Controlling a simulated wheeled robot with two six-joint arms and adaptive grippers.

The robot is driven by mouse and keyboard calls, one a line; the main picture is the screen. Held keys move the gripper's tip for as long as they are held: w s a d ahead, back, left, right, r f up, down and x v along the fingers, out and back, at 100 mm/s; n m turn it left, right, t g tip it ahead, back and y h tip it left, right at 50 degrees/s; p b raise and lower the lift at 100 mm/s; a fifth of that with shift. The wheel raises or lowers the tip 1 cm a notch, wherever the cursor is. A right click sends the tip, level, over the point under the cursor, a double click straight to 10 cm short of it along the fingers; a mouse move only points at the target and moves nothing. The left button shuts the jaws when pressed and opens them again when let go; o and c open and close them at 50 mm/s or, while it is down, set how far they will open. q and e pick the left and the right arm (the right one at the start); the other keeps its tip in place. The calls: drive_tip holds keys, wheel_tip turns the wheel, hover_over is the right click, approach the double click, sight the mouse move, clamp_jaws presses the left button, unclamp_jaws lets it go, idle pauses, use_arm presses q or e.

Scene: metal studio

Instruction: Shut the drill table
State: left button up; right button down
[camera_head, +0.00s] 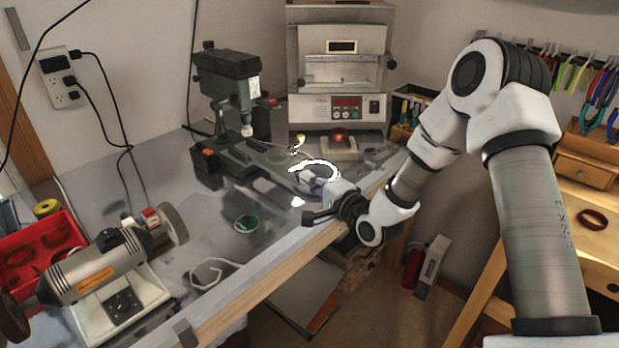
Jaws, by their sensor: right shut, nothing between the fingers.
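The green drill press (229,76) stands on the workbench, left of the middle of the picture. Its dark metal table and base (248,158) reach forward and right toward the bench edge. My right arm comes in from the right, and its dark gripper (312,217) is at the front edge of the bench, right of and nearer than the drill press. The gripper looks shut and empty. I cannot tell whether it touches anything. A bright white ring shape (318,165) lies just behind the gripper; what it is stays unclear. My left gripper is out of view.
A bench grinder (105,272) and a red bin (38,250) are at the front left. A small oven (342,65) stands behind. A wooden desk (573,240) is right; floor (425,318) lies between.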

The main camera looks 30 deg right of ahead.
sight(272, 168)
drive_tip(key=shift+w, duration=0.1)
drive_tip(key=shift+w+a+f, duration=0.1)
drive_tip(key=shift+w, duration=0.15)
drive_tip(key=w+a+b, duration=0.1)
drive_tip(key=w, duration=0.2)
drive_tip(key=w+a+b, duration=0.1)
drive_tip(key=w, duration=0.3)
drive_tip(key=w+a+b, duration=0.1)
drive_tip(key=w+a, duration=0.1)
drive_tip(key=w, duration=0.2)
drive_tip(key=shift+w+b, duration=0.15)
drive_tip(key=shift+b, duration=0.2)
drive_tip(key=shift+w, duration=0.2)
drive_tip(key=shift+r, duration=0.3)
